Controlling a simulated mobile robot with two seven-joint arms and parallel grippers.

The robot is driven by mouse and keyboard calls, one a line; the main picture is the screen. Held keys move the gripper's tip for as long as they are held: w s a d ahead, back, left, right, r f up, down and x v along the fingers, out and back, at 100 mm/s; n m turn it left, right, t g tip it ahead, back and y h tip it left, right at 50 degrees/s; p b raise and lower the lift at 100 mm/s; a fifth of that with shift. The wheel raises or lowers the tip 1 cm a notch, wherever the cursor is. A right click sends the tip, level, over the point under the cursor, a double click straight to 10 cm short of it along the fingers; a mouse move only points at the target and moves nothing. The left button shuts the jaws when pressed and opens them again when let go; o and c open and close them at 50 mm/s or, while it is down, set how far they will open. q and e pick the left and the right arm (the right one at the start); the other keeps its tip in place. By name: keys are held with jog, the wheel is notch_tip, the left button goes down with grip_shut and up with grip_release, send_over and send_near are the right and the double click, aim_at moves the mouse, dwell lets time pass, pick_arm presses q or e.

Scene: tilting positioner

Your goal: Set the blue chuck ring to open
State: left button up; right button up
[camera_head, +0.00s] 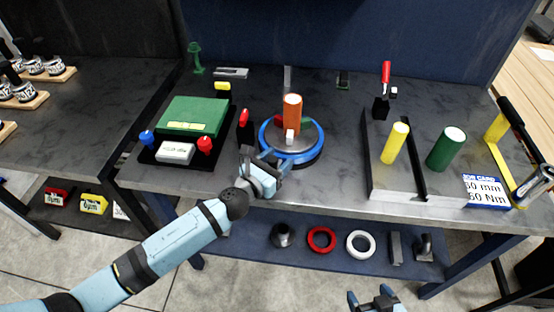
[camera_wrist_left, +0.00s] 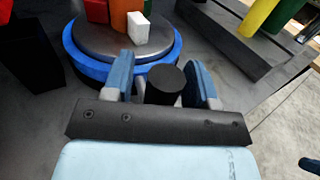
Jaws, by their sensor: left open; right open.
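The blue chuck ring (camera_head: 265,134) lies around a round grey metal plate on the bench in the head view. An orange cylinder (camera_head: 292,114) stands on the plate with a small white block in front. My left gripper (camera_head: 272,157) is open at the near left edge of the ring. In the left wrist view the ring (camera_wrist_left: 90,67) is just ahead of my open fingers (camera_wrist_left: 160,62). A black round knob (camera_wrist_left: 166,82) shows between them; I cannot tell if they touch it. The ring's setting marks are not readable. My right gripper (camera_head: 370,295) is open and empty at the bottom edge.
A green box (camera_head: 193,115) with blue and red knobs stands left, a red-topped clamp (camera_head: 244,122) beside the ring. A tray (camera_head: 375,180) with yellow and green cylinders is right. Red and white rings (camera_head: 321,239) lie on the shelf below.

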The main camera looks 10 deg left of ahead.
pick_arm(q)
grip_shut()
jog(key=shift+s+d+n+t+y, duration=0.15)
jog(key=shift+d+n+t+y, duration=0.3)
jog(key=shift+d+y, duration=0.25)
jog(key=d+n+y, duration=0.1)
jog(key=d+y, duration=0.1)
jog(key=d+n+t+y, duration=0.1)
jog(key=d+n+y, duration=0.1)
jog(key=y, duration=0.1)
jog(key=d+n+t+y+b, duration=0.1)
jog(key=d+n+y, duration=0.1)
jog(key=shift+w+d+y, duration=0.15)
jog(key=shift+w+y, duration=0.15)
jog(key=shift+w, duration=0.05)
jog(key=shift+w+d+n+y, duration=0.2)
jog(key=shift+d+n+y, duration=0.1)
jog(key=shift+d, duration=0.15)
jog(key=shift+w+d, duration=0.2)
jog(key=shift+d, duration=0.3)
grip_release()
jog(key=shift+w, duration=0.1)
